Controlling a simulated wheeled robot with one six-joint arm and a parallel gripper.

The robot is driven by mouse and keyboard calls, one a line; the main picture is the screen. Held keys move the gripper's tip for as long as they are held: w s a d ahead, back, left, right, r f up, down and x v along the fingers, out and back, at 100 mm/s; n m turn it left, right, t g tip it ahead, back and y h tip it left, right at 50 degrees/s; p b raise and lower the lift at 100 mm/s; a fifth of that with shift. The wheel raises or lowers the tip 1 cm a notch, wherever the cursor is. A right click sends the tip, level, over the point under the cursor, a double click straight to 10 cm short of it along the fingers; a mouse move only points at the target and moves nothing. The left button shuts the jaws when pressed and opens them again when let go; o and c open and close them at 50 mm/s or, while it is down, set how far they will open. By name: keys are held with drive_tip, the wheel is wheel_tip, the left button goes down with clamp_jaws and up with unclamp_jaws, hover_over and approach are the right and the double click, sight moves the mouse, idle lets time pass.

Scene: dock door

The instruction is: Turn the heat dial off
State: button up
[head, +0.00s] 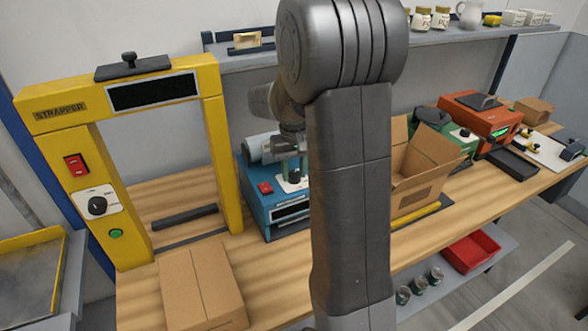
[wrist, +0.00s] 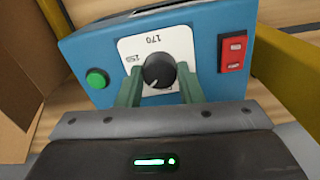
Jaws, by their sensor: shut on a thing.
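The heat dial (wrist: 159,70) is a round black knob on a white plate on the front of a blue machine (wrist: 95,55). The plate reads 150 and 170, upside down in the wrist view. A pale pointer mark shows near the knob's lower left edge there. My gripper (wrist: 160,73) is shut on the knob, with one green finger on each side. In the head view the blue machine (head: 249,205) stands on the bench, and the dial (head: 295,177) is partly covered by my arm and gripper.
A red switch (wrist: 233,52) and a green button (wrist: 97,78) flank the dial. The yellow strapper frame (head: 228,165) stands close left of the machine and has its own black dial (head: 97,205). An open carton (head: 425,170) is to the right. A closed box (head: 200,285) lies in front.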

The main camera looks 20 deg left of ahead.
sight(294, 173)
drive_tip(key=n, duration=0.5)
drive_tip(key=shift+n, duration=0.3)
drive_tip(key=n, duration=0.4)
drive_tip(key=shift+n, duration=0.4)
drive_tip(key=o, duration=1)
wheel_tip(294, 173, up, 14)
drive_tip(key=shift+f+b, duration=0.1)
drive_tip(key=shift+b, duration=0.3)
wheel_tip(294, 173, down, 14)
drive_tip(key=shift+r+p, duration=0.1)
drive_tip(key=shift+p, duration=0.5)
